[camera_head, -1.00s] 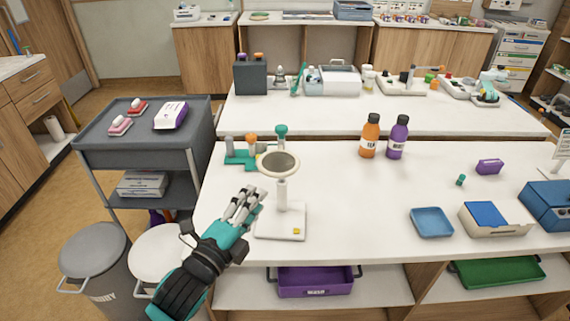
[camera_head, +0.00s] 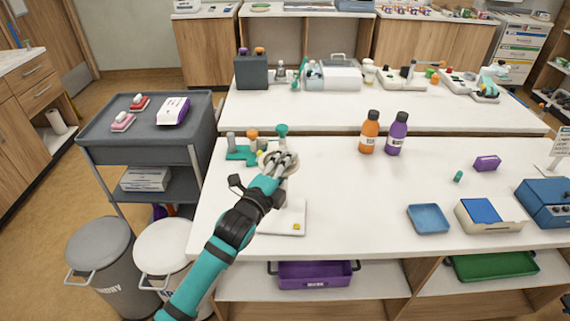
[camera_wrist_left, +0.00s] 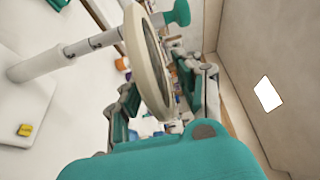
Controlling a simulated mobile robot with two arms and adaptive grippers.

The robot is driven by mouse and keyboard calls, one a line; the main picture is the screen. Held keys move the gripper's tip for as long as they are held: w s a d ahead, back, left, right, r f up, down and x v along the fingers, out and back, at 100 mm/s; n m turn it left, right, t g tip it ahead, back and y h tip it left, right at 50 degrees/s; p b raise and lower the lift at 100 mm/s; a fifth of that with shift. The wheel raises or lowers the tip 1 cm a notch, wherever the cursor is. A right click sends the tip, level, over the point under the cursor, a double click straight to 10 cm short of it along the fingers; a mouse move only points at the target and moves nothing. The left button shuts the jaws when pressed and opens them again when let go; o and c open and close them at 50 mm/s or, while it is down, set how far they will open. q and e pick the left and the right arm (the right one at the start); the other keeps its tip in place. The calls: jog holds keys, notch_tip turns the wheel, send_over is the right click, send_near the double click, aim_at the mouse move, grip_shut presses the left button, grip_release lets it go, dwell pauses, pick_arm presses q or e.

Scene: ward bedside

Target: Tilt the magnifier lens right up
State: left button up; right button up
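The magnifier has a round lens in a cream ring (camera_wrist_left: 137,50), a pale stem (camera_wrist_left: 78,49) and a flat white base (camera_head: 286,217) with a small yellow block on it. In the head view the lens is partly covered by my left gripper (camera_head: 280,160), and the stem is mostly hidden behind the arm. In the left wrist view the ring stands between the two spread fingers of the left gripper (camera_wrist_left: 168,90). The fingers look open, with no clear grip on the rim. My right gripper is not in view.
A teal stand with pegs (camera_head: 243,152) is just behind the lens. An orange bottle (camera_head: 369,134) and a purple bottle (camera_head: 397,136) stand to the right, with a blue tray (camera_head: 429,219) nearer. The tabletop between the magnifier and the tray is clear.

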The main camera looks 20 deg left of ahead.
pick_arm(q)
grip_shut()
dwell(0.4)
